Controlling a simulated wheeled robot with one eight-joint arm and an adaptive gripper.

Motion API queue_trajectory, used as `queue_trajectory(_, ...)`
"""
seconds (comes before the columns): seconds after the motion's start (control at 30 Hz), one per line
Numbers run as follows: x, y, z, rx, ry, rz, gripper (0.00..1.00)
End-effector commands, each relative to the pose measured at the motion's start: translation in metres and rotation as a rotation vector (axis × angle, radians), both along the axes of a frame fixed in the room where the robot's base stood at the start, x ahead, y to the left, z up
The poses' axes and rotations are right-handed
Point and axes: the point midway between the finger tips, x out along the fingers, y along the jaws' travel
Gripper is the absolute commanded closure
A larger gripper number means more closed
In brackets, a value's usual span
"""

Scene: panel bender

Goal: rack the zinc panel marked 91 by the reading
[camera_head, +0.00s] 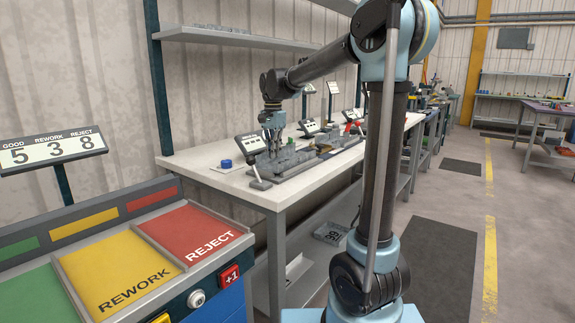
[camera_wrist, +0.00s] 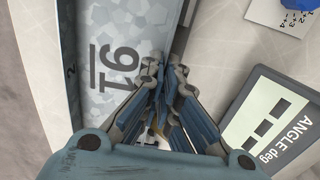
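The zinc panel marked 91 (camera_wrist: 113,60) shows in the wrist view as a pale mottled channel with raised side flanges. My gripper (camera_wrist: 164,72) has its fingers at the right flange, their tips close together. I cannot tell whether they pinch it or stand open around it. In the head view my gripper (camera_head: 272,130) points down over grey parts on the white bench. The angle display (camera_wrist: 268,122) shows dark block shapes, no readable number. It also stands on the bench in the head view (camera_head: 250,143). The rack trays are red REJECT (camera_head: 190,228), yellow REWORK (camera_head: 118,262) and green (camera_head: 35,300).
A counter board (camera_head: 50,150) reads GOOD 5, REWORK 3, REJECT 8. A blue round object (camera_head: 226,163) lies on the bench (camera_head: 215,180). A marked grey piece (camera_head: 331,233) lies below the bench.

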Motion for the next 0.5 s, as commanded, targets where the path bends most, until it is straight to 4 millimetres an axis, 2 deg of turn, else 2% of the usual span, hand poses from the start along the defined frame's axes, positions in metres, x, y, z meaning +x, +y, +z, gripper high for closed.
queue_trajectory(0.5,0.000,0.000,0.025,0.000,0.000,0.000,1.00)
